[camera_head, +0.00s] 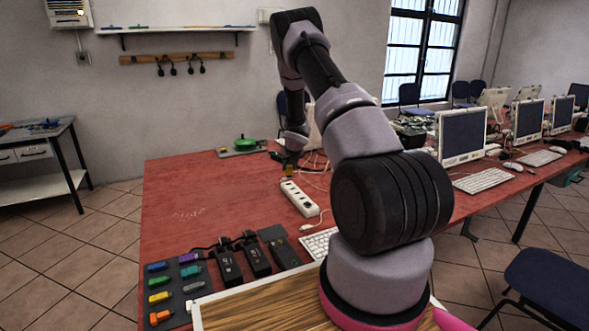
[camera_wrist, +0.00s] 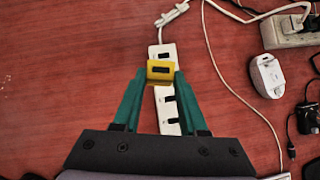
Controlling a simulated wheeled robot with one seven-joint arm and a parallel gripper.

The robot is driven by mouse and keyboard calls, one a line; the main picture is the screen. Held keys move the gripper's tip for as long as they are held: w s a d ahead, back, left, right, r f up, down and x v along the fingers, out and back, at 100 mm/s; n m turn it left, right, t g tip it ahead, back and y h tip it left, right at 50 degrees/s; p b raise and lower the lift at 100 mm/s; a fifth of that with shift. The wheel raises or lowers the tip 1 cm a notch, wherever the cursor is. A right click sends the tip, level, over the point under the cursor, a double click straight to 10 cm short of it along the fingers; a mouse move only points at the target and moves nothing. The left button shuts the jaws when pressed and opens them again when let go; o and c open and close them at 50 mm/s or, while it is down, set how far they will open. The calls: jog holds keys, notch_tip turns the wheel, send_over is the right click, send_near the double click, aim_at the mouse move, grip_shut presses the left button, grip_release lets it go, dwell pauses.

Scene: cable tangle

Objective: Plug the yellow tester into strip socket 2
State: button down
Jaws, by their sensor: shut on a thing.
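My gripper (camera_wrist: 160,90) is shut on the yellow tester (camera_wrist: 160,70), with one teal finger on each side of it. In the wrist view the tester lies over the white power strip (camera_wrist: 164,50) and hides part of it. Dark sockets (camera_wrist: 168,106) of the strip show between the fingers. I cannot tell whether the tester touches the strip. In the head view the strip (camera_head: 300,198) lies on the red table, and the tester (camera_head: 289,168) is at its far end, under my gripper (camera_head: 290,173). I cannot read any socket numbers.
Another power strip (camera_wrist: 290,30) with a plug, a white adapter (camera_wrist: 266,76) and loose cables lie right of the strip. Black chargers (camera_head: 229,266) and a tray of coloured sticks (camera_head: 160,297) are at the front. The table's left part is clear.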

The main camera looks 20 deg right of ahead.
jog(key=shift+w+d+f+n+t+y, duration=0.2)
jog(key=shift+d+f+n, duration=0.25)
jog(key=shift+f, duration=0.5)
jog(key=shift+w+d+f+n+t+y, duration=0.15)
jog(key=shift+d+f+n+y, duration=0.25)
jog(key=shift+f, duration=0.6)
jog(key=shift+w+d+f+n+t+y, duration=0.1)
jog(key=shift+d+f+n+t+y, duration=0.3)
jog(key=shift+f, duration=0.55)
jog(key=shift+s+d+f, duration=0.1)
jog(key=shift+s+f, duration=0.05)
jog(key=shift+f, duration=1.05)
jog(key=shift+c, duration=1.8)
grip_release()
jog(key=v, duration=1.1)
